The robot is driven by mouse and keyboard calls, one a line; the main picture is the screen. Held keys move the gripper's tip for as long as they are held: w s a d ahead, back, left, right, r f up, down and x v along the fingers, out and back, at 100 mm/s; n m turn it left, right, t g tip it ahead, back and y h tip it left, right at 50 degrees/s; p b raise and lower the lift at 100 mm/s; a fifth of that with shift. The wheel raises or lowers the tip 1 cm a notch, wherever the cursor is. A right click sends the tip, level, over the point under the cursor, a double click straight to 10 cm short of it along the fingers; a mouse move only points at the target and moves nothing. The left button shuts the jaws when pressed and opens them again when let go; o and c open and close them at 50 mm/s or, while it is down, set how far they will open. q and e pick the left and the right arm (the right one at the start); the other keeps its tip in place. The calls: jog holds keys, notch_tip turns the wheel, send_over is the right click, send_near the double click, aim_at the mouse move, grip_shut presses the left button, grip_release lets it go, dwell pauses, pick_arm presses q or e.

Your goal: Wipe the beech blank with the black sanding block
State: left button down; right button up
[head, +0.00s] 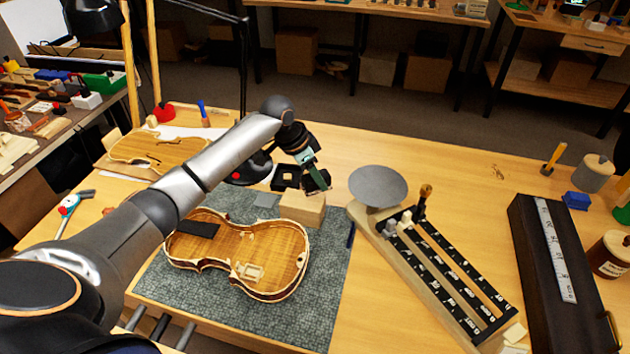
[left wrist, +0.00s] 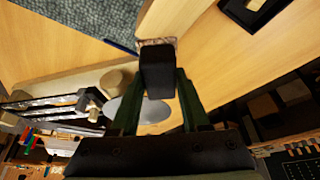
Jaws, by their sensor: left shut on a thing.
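The beech blank (head: 302,210) is a pale wooden block on the grey-green mat (head: 300,320), just beyond the open violin body (head: 278,288). My left gripper (head: 318,182) is above the far right part of the blank. In the left wrist view the left gripper's fingers (left wrist: 158,95) are shut on the black sanding block (left wrist: 157,68). The block's far end is close to the blank (left wrist: 172,18); I cannot tell whether they touch. The sanding block is mostly hidden by the gripper in the head view. My right gripper is not in view.
A scale with a round grey pan (head: 378,186) stands right of the blank. A black open tray (head: 287,176) and a lamp base (head: 248,168) lie behind it. A long dark case (head: 545,270) is at the right. The table between scale and case has free room.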

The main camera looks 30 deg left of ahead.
pick_arm(q)
jog(key=shift+r, duration=1.25)
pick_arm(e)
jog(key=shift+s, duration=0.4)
